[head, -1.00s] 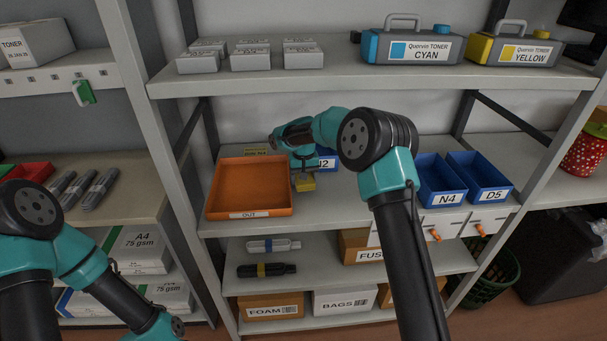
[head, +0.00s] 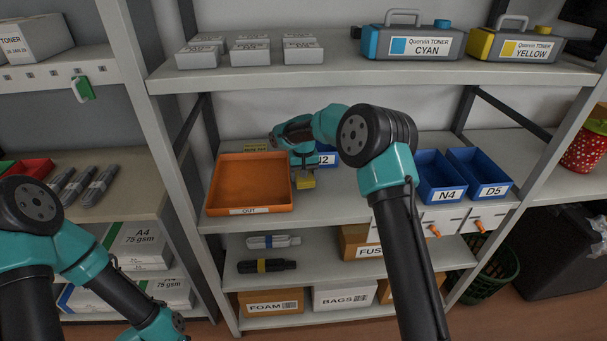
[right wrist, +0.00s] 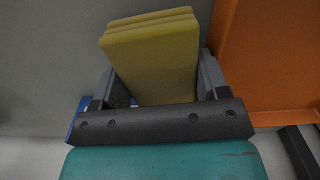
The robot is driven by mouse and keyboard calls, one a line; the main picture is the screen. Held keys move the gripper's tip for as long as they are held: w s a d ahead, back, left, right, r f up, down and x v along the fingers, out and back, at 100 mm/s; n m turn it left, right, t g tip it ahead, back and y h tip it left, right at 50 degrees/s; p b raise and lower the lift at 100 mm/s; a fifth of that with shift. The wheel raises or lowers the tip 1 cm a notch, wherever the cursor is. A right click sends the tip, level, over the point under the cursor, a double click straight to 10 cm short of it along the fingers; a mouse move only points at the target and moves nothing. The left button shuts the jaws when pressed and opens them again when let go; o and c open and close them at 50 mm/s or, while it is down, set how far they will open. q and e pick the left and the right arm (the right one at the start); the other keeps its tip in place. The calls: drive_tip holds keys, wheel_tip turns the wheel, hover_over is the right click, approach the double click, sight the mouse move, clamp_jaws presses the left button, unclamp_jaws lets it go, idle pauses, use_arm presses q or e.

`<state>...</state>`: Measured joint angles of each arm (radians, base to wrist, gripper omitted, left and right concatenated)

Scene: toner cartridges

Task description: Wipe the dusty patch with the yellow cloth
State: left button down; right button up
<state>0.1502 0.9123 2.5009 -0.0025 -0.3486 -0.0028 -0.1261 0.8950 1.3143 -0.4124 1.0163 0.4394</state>
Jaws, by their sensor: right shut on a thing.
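The yellow cloth (head: 304,181) is a small folded pad at the middle shelf, just right of the orange OUT tray. My right gripper (head: 303,171) is shut on it. In the right wrist view the cloth (right wrist: 152,62) shows as folded layers between the two fingers (right wrist: 160,92). It is at or close above the shelf surface; I cannot tell if it touches. I cannot make out the dusty patch in either view. My left arm shows at the lower left, but its gripper is out of the picture.
The orange tray (head: 211,190) stands close left of the cloth. A blue bin (head: 327,159) sits behind my right arm. Blue bins N4 (head: 441,190) and D5 (head: 490,186) stand to the right. The upper shelf (head: 340,77) overhangs. Shelf space in front of the gripper is clear.

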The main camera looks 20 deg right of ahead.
drive_tip(key=shift+f, duration=0.2)
drive_tip(key=shift+s+d+r, duration=0.1)
drive_tip(key=shift+s+d, duration=0.1)
drive_tip(key=shift+d, duration=0.8)
drive_tip(key=shift+s+d, duration=0.15)
drive_tip(key=shift+d, duration=0.8)
drive_tip(key=shift+w+a+f, duration=0.15)
drive_tip(key=shift+w+a, duration=0.05)
drive_tip(key=shift+a, duration=0.8)
drive_tip(key=shift+w+a+f, duration=0.15)
drive_tip(key=shift+a, duration=0.8)
drive_tip(key=shift+r, duration=3)
